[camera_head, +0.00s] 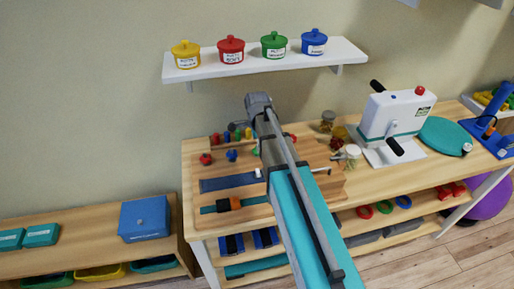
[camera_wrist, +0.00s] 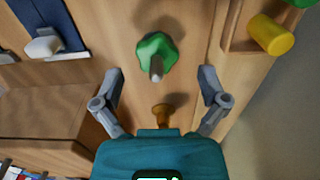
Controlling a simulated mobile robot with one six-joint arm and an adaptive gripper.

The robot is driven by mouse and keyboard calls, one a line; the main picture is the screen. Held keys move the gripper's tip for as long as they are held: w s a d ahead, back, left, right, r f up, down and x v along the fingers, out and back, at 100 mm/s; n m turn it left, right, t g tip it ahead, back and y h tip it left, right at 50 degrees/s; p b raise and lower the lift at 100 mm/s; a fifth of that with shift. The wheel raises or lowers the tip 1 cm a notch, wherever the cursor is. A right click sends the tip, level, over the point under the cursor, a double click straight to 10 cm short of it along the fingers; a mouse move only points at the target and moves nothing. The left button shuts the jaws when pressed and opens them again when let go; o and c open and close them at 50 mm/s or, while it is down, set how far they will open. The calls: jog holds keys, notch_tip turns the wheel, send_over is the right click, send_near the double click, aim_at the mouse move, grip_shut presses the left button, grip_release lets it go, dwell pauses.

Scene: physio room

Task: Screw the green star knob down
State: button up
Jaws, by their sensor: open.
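The green star knob (camera_wrist: 157,50) is in the upper middle of the wrist view, over the wooden board (camera_wrist: 190,50). I cannot tell how far down the knob sits. My gripper (camera_wrist: 161,80) is open, with one finger on each side of the picture. The knob lies ahead of and between the fingers, and neither touches it. In the head view my arm hides the gripper, and I cannot make out the knob surely.
A brass-coloured peg (camera_wrist: 162,116) stands between the fingers, near the palm. A yellow cylinder (camera_wrist: 271,35) lies in a wooden compartment at the right. A blue strip (camera_wrist: 50,22) is at upper left. In the head view, a white press (camera_head: 392,118) stands right of the board.

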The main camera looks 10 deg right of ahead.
jog(key=n, duration=0.4)
jog(key=shift+r+p, duration=0.35)
jog(key=shift+r, duration=0.05)
jog(key=n, duration=0.4)
jog(key=shift+r+n+p, duration=0.3)
jog(key=shift+r, duration=0.05)
jog(key=n, duration=0.3)
jog(key=r+n+p, duration=0.1)
jog(key=n, duration=0.2)
jog(key=shift+s+n, duration=0.1)
jog(key=shift+n, duration=0.3)
jog(key=n, duration=0.3)
jog(key=r+n+p, duration=0.1)
jog(key=n, duration=0.2)
jog(key=shift+r+n, duration=0.1)
jog(key=shift+n, duration=0.3)
jog(key=n, duration=0.2)
jog(key=n+p, duration=0.1)
jog(key=n, duration=0.1)
jog(key=shift+r, duration=0.35)
jog(key=n, duration=0.3)
jog(key=shift+r+n, duration=0.2)
jog(key=shift+n, duration=0.1)
jog(key=shift+f, duration=0.2)
jog(key=shift+f+b, duration=3.6)
